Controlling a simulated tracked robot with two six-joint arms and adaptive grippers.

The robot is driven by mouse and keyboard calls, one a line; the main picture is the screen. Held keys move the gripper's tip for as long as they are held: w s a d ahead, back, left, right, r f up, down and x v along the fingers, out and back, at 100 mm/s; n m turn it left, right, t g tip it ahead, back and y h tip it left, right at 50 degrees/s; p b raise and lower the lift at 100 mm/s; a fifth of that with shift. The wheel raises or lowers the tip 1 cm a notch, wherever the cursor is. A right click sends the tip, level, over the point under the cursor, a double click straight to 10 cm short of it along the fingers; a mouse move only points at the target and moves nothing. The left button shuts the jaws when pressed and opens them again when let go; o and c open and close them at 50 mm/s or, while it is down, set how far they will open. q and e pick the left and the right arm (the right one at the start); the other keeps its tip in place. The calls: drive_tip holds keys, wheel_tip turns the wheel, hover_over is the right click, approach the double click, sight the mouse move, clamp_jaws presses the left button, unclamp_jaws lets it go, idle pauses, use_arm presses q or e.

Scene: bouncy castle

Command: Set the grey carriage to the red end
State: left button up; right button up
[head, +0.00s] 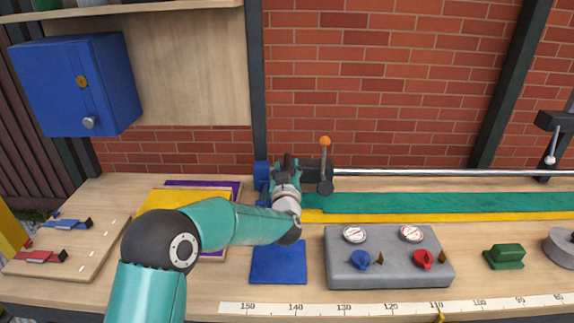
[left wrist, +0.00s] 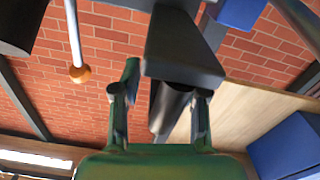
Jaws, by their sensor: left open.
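A dark grey carriage (head: 312,174) sits near the left end of a horizontal silver rail (head: 430,172), close to a blue end block (head: 261,174). A lever with an orange knob (head: 325,141) stands up on its right. In the left wrist view the carriage (left wrist: 182,55) is a dark block, with a dark cylinder behind my fingers. My left gripper (head: 287,166) is open at the carriage's left side, its fingers (left wrist: 160,98) spread to either side of the dark part. I cannot tell whether they touch it. No red end shows. My right gripper is out of view.
A grey panel (head: 345,276) with gauges and blue and red knobs stands in front. A green block (head: 505,255) lies to its right. A blue cabinet (head: 60,85) hangs at the left. A dark bracket with a silver-ball lever (head: 550,158) stands at the far right.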

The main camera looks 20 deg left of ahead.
use_arm(q)
drive_tip(key=shift+w+a, duration=0.15)
drive_tip(key=shift+w, duration=0.4)
clamp_jaws()
